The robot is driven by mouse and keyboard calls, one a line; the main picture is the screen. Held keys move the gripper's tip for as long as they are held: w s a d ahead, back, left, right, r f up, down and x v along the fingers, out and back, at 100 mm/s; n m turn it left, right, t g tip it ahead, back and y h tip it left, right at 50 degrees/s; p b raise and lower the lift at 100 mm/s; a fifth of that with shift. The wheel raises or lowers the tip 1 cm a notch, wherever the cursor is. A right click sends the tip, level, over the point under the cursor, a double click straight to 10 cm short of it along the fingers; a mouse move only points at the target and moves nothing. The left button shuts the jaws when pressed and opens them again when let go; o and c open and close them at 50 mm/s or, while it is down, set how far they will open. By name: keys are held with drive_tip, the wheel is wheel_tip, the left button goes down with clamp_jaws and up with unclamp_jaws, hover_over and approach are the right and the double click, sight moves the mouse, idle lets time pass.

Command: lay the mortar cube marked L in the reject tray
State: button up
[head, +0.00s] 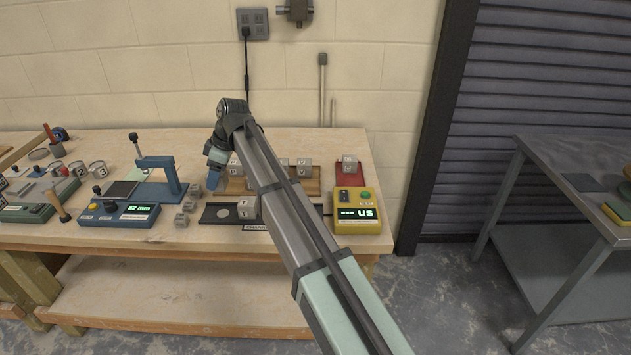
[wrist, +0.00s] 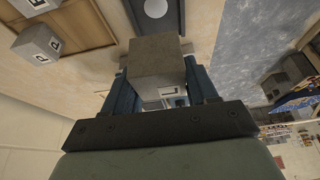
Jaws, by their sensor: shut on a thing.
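My gripper (head: 214,178) hangs at the end of the arm over the middle of the bench. It is shut on a grey mortar cube (wrist: 158,62), which sits between the blue fingers in the wrist view. The cube has a white label near its lower edge there, but I cannot read its letter. A red tray (head: 365,181), which looks like the reject tray, lies at the bench's right end, behind the yellow meter.
A wooden tray (head: 312,187) holds several marked cubes, partly behind my arm. The yellow meter (head: 358,215) and blue press (head: 160,178) stand either side. Small cubes (head: 186,207) lie near the press.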

drive_tip(key=w+d+m+t, duration=0.15)
drive_tip(key=w+d, duration=0.45)
drive_tip(key=d, duration=0.7)
drive_tip(key=w+d+m, duration=0.2)
drive_tip(key=w+d, duration=0.3)
drive_tip(key=d, duration=0.9)
drive_tip(key=w+d+m+t, duration=0.15)
drive_tip(key=w+d, duration=0.45)
drive_tip(key=d, duration=0.7)
drive_tip(key=shift+s+a+f+n+g, duration=0.15)
drive_tip(key=shift+f+n+g, duration=0.55)
drive_tip(key=shift+f, duration=0.95)
drive_tip(key=shift+s+d+f+n+g, duration=0.1)
drive_tip(key=shift+s+f+n+g, duration=0.2)
drive_tip(key=shift+f+n, duration=1)
drive_tip(key=shift+s+a+f+n+g, duration=0.15)
drive_tip(key=shift+f+n+g, duration=0.35)
drive_tip(key=shift+f, duration=1.45)
drive_tip(key=shift+f, duration=0.15)
drive_tip(key=o, duration=1.2)
drive_tip(key=shift+o, duration=0.2)
drive_tip(key=v, duration=1.2)
drive_tip(key=shift+d, duration=0.1)
